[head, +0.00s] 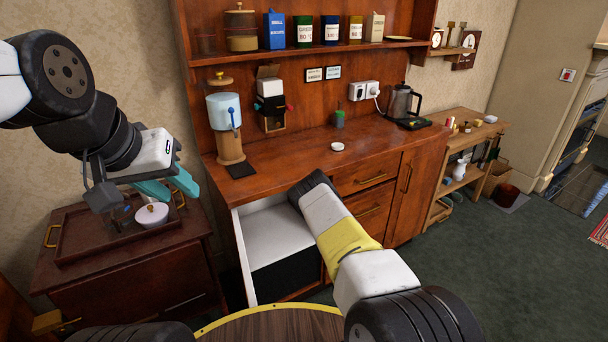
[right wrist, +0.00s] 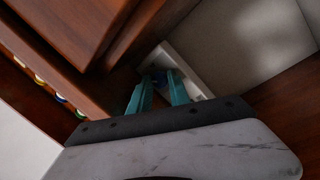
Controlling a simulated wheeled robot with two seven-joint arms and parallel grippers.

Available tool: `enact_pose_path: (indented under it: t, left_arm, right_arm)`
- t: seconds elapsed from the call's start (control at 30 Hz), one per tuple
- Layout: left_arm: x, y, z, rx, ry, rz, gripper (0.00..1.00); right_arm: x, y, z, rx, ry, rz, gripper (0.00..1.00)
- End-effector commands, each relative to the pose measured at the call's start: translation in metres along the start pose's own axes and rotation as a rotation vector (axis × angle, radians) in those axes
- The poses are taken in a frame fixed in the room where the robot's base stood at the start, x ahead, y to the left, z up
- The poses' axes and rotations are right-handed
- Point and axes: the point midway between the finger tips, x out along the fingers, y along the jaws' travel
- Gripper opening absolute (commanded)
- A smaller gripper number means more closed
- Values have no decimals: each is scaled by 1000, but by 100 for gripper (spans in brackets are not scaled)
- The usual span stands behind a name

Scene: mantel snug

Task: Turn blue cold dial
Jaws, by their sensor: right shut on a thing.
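In the head view my right arm reaches to the open white-lined compartment (head: 272,228) of the wooden cabinet, and the gripper and dial are hidden there. My left gripper (head: 170,189) is open and empty at the left, above a tray with a white lidded pot (head: 152,214).
A wooden tray (head: 85,245) lies on the low left cabinet. A round table edge (head: 270,308) is close in front.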

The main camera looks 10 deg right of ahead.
Motion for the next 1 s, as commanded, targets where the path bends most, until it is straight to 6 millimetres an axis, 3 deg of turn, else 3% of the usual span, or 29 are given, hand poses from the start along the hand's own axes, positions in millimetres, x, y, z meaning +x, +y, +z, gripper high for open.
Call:
enact_pose_path:
  t: [0.4, 0.93, 0.97, 1.0]
  left_arm:
    - [0, 0, 0, 0, 0, 0, 36]
    - [0, 0, 0, 0, 0, 0, 36]
    - [0, 0, 0, 0, 0, 0, 36]
    - [0, 0, 0, 0, 0, 0, 36]
  right_arm:
    - [0, -1, 0, -168, 38, 4, 0]
    - [0, -1, 0, -186, 42, 4, 0]
    - [0, -1, 0, -186, 42, 4, 29]
    - [0, -1, 0, -186, 42, 4, 36]
